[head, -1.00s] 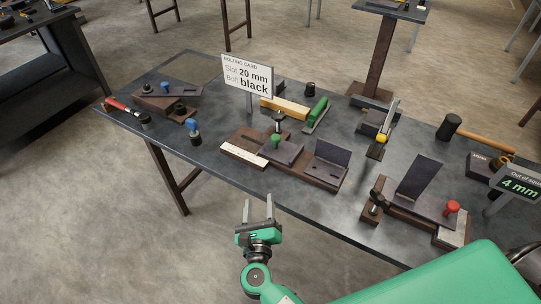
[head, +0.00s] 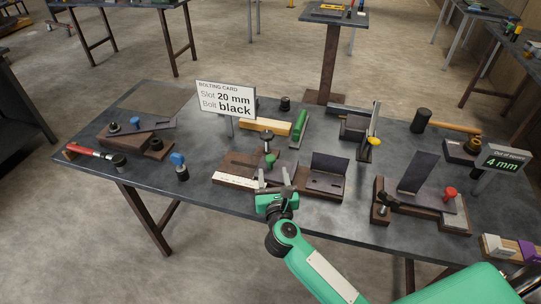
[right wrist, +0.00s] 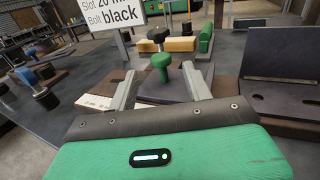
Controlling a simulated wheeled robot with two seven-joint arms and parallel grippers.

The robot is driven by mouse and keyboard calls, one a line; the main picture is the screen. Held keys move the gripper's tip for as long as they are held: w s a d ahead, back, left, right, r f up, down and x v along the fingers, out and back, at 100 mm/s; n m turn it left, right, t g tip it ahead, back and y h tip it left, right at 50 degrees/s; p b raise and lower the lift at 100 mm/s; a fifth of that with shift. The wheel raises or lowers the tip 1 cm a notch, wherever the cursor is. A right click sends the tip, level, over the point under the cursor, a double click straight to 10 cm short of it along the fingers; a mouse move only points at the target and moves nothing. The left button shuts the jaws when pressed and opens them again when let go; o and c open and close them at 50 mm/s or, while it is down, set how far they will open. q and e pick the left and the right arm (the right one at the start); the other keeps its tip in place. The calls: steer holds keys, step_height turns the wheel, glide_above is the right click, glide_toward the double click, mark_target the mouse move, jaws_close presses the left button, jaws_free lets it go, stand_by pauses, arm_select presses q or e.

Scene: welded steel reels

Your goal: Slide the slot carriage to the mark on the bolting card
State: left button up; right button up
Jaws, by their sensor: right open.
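The bolting card (head: 225,100) reads "Slot 20 mm, Bolt black"; part of it also shows in the right wrist view (right wrist: 110,17). Below it, the slot carriage (right wrist: 170,90) is a dark plate with a green knob (right wrist: 161,66) on a brown base. In the head view the green knob (head: 269,160) shows just beyond my right gripper (head: 274,180). A white scale strip (head: 234,180) lies left of the carriage; its marks are too small to read. My right gripper is open, its fingers pointing toward the knob from the front, apart from it. My left gripper is out of view.
A dark angle bracket (head: 329,170) stands right of the carriage. A fixture with a red knob (head: 450,192) sits farther right. A blue-topped bolt (head: 179,165) stands left. A yellow block (head: 265,125) and green-handled tool (head: 299,125) lie behind.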

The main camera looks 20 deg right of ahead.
mark_target(271, 161)
steer(key=x, duration=0.7)
steer(key=shift+w+p, duration=0.25)
steer(key=shift+p, duration=0.1)
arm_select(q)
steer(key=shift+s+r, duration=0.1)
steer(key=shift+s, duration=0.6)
arm_select(e)
steer(key=shift+w, duration=0.15)
jaws_close()
steer(key=w+a, duration=0.1)
steer(key=a, duration=0.1)
steer(key=w+a+b, duration=0.1)
steer(key=a, duration=0.1)
steer(key=w+a+b, duration=0.1)
steer(key=w+a, duration=0.1)
steer(key=shift+f, duration=0.1)
steer(key=shift+w+a, duration=0.4)
steer(key=shift+a, duration=0.15)
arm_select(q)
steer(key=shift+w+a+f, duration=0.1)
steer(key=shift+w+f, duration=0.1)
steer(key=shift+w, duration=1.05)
arm_select(e)
jaws_free()
